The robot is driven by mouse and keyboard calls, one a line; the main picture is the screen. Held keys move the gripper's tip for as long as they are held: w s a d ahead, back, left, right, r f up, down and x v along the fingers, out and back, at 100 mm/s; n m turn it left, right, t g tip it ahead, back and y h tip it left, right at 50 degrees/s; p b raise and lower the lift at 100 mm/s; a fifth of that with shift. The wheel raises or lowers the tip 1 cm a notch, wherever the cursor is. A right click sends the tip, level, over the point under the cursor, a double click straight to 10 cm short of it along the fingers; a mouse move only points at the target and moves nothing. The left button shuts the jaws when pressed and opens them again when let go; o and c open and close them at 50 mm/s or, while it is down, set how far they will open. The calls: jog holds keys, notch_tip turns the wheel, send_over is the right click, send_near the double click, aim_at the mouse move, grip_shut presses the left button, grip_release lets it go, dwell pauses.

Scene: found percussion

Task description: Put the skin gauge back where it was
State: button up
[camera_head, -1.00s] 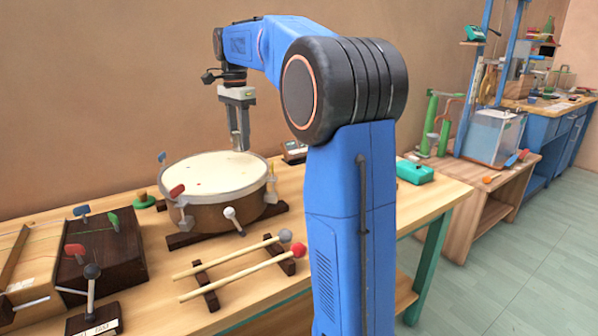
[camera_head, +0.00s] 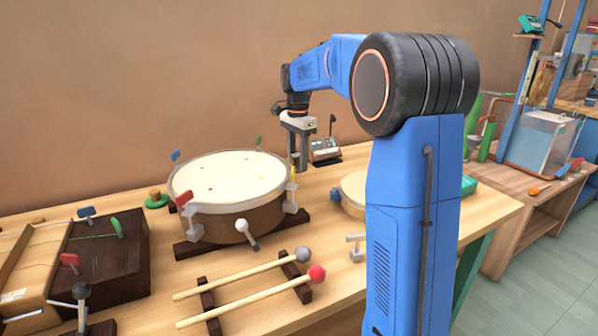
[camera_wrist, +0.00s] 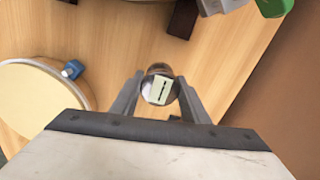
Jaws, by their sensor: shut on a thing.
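My gripper (camera_head: 299,168) hangs pointing down beside the right rim of the large drum (camera_head: 230,176), over the workbench. In the wrist view my gripper (camera_wrist: 160,98) is shut on a small round thing with a pale, black-marked face, which I take to be the skin gauge (camera_wrist: 160,91). The gauge lies between the two fingertips, with wood behind it. In the head view I cannot make out the gauge. I cannot tell how far it is above the bench.
A smaller drum (camera_head: 351,190) stands right of my gripper, partly hidden by my arm; it also shows in the wrist view (camera_wrist: 40,98). A meter box (camera_head: 325,149) stands behind. Two mallets (camera_head: 250,275) lie on a rack in front. Bare bench lies between the drums.

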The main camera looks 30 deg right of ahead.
aim_at(298, 170)
jog(key=shift+f, duration=2)
jog(key=shift+f, duration=0.1)
jog(key=o, duration=1.4)
jog(key=shift+o, duration=0.2)
notch_tip(298, 170, up, 12)
jog(key=shift+r, duration=0.1)
